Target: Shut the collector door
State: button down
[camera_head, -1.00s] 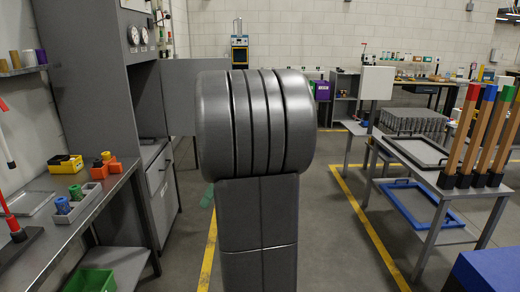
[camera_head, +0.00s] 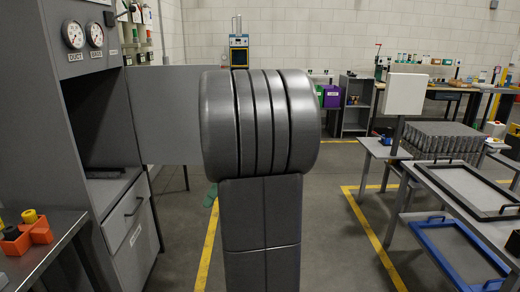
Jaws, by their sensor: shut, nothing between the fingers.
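The collector is a tall grey cabinet (camera_head: 35,130) at the left, with two round gauges near its top. Its door (camera_head: 165,110) is a flat grey panel standing open, sticking out to the right from the front edge of the cabinet. The door's right end is hidden behind my grey arm link, which fills the middle of the view. The dark opening (camera_head: 98,120) of the collector is uncovered. My gripper cannot be made out. A small green piece shows low beside my arm, and I cannot tell what it is.
A drawer unit (camera_head: 130,225) sits below the opening. A bench (camera_head: 40,245) with orange bins (camera_head: 28,235) is at the lower left. A table with framed trays (camera_head: 465,185) and a white box on a post (camera_head: 405,93) are at the right. Yellow-lined floor lies between.

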aim_at(164, 99)
jog(key=i, duration=3.4)
jog(key=i+u, duration=0.25)
jog(key=u, duration=0.2)
jog(key=i+l+u, duration=0.1)
jog(key=u, duration=0.35)
jog(key=i+l, duration=0.05)
jog(key=i, duration=0.05)
